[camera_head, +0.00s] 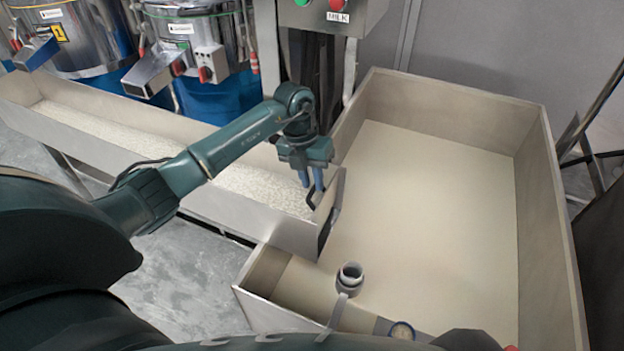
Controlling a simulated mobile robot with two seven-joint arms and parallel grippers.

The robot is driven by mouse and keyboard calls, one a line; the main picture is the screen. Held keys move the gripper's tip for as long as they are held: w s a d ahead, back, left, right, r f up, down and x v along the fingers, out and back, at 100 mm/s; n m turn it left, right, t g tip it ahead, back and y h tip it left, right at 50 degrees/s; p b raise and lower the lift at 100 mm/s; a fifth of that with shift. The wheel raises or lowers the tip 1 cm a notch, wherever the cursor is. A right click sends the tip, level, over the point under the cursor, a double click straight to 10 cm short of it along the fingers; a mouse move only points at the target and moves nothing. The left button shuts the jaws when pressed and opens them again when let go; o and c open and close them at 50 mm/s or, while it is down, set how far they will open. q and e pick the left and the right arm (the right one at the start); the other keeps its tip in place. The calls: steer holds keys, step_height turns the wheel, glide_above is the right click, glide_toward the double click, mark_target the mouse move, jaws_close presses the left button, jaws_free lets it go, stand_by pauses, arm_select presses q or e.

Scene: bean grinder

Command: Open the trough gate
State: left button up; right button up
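The long metal trough (215,205) runs from the left to the middle, with pale granular material (245,183) along its floor. Its gate (327,207) is an upright plate at the right end, beside the large bin. A small dark handle (311,198) shows on the gate's trough side. My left gripper (312,184) points down at this handle, its two blue fingers a little apart. The fingertips are at the handle; whether they touch it I cannot tell. The gate stands across the trough end. My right gripper is not visible.
A large open bin (548,190) with a pale floor fills the right. Grinder machines (196,45) stand behind the trough. A control box (330,15) with green and red buttons hangs above the trough end.

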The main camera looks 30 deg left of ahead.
arm_select(q)
steer(key=shift+d+f, duration=0.1)
steer(key=shift+f, duration=0.15)
steer(key=shift+c, duration=0.6)
jaws_close()
